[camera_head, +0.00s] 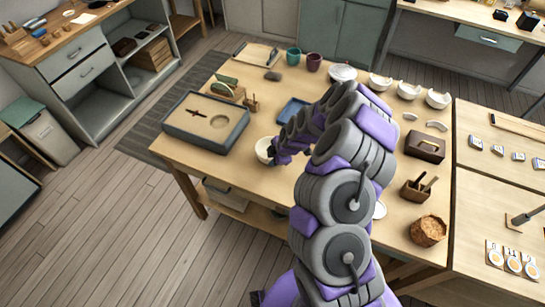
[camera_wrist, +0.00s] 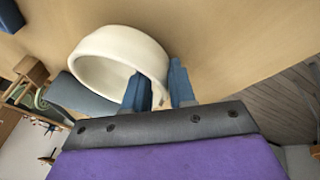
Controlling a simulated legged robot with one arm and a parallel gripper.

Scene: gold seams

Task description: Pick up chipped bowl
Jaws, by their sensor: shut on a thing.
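A cream-white bowl (camera_head: 264,150) is at the front left part of the wooden table in the head view, beside the end of my arm. In the wrist view the bowl (camera_wrist: 112,50) appears large, with its wall between the two blue fingers of my gripper (camera_wrist: 160,85). My gripper (camera_head: 273,153) is shut on the bowl's wall, one finger on each side. Part of the bowl is hidden by a finger and I cannot make out a chip. Whether it touches the table is unclear.
A grey tray (camera_head: 222,121) with a dark tool lies left of the bowl; a blue tray (camera_head: 292,110) lies behind it. Several white bowls, some broken (camera_head: 408,90), stand along the back right. Two cups, a tissue-like box (camera_head: 425,146) and a cork-brown pot (camera_head: 428,231) are also on the table.

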